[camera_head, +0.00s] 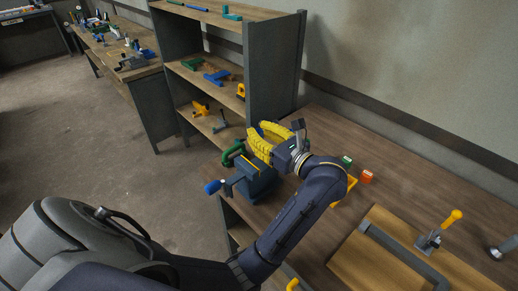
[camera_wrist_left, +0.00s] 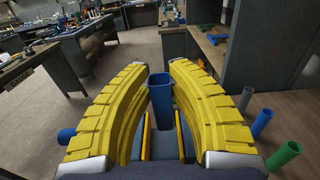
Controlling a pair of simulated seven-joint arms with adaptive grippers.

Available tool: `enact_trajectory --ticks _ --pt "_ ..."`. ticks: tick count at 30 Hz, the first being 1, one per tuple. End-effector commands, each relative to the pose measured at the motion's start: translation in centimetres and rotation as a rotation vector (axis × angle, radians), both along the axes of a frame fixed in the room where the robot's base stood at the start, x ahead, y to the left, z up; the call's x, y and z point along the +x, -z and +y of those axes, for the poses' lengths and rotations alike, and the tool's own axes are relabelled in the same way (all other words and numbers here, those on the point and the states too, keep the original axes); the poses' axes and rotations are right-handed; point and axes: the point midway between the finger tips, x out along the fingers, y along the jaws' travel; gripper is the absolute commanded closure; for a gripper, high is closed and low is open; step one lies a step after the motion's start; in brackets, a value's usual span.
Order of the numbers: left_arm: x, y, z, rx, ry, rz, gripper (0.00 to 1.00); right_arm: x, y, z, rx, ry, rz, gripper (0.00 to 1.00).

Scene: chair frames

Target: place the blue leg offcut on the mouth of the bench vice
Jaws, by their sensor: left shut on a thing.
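The blue leg offcut (camera_wrist_left: 161,99) is an upright blue piece between the two yellow fingers of my left gripper (camera_wrist_left: 160,85) in the left wrist view. My left gripper (camera_head: 266,138) is shut on it, and in the head view its fingers hide most of it. The bench vice (camera_head: 257,184) is dark blue-grey and stands below the fingers. Its yellow-edged jaws (camera_wrist_left: 148,138) show beneath the offcut in the left wrist view. The offcut's lower end overlaps the mouth there, and I cannot tell whether it touches. My right gripper is not in view.
A green clamp (camera_head: 234,153) is beside the vice, and the vice's blue handle knob (camera_head: 213,187) sticks out to the left. A blue tube (camera_wrist_left: 262,123) and a green tube (camera_wrist_left: 285,154) stand at the right. A shelf unit (camera_head: 272,65) rises behind. A wooden board (camera_head: 350,262) lies at front right.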

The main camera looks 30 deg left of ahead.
Motion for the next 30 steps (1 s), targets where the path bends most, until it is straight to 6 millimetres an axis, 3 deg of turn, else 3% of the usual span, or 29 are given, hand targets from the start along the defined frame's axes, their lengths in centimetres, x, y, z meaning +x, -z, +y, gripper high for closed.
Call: enact_trajectory --ticks 15,29,30 --pt "0.0 4.8 0.0 0.001 0.002 0.001 1.00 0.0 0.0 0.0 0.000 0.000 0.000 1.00" --pt "0.0 5.3 0.0 0.000 0.002 0.000 1.00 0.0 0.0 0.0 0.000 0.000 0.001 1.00" --pt "0.0 5.3 0.0 0.000 0.002 -0.001 0.75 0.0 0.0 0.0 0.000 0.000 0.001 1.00"
